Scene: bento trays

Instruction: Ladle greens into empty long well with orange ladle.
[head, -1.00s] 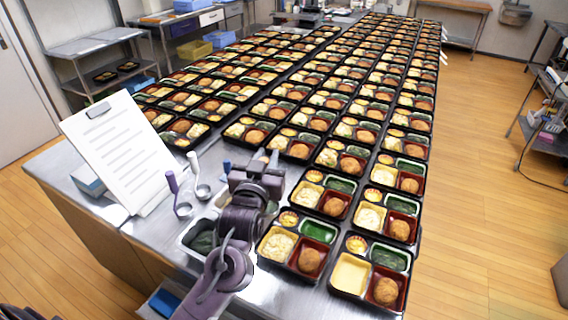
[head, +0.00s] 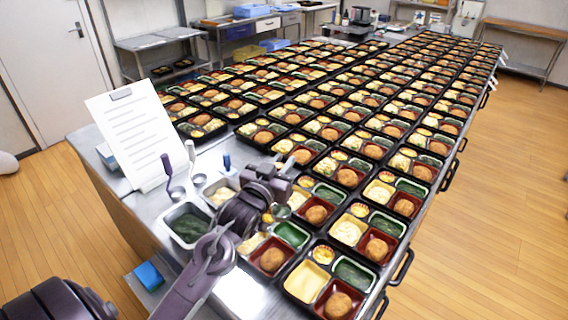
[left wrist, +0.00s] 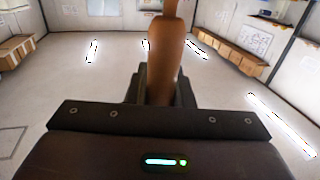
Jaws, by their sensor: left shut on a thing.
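My left gripper (head: 268,185) is shut on the orange ladle, whose handle (left wrist: 165,65) stands upright between the fingers in the left wrist view. In the head view the gripper hides most of the ladle. A small rounded grey shape (head: 281,212) below it seems to be its bowl; I cannot tell what it holds. The empty long well (head: 292,235), bright green, is in a near tray just below and right of the gripper, apart from it. My wrist covers part of that tray. Dark greens (head: 188,227) lie in a steel pan left of my arm. My right gripper is not in view.
Two other ladles, purple (head: 167,170) and white (head: 190,155), stand behind the pan. A clipboard (head: 132,135) leans at the table's left. Filled bento trays crowd the table. Bare steel shows near my forearm.

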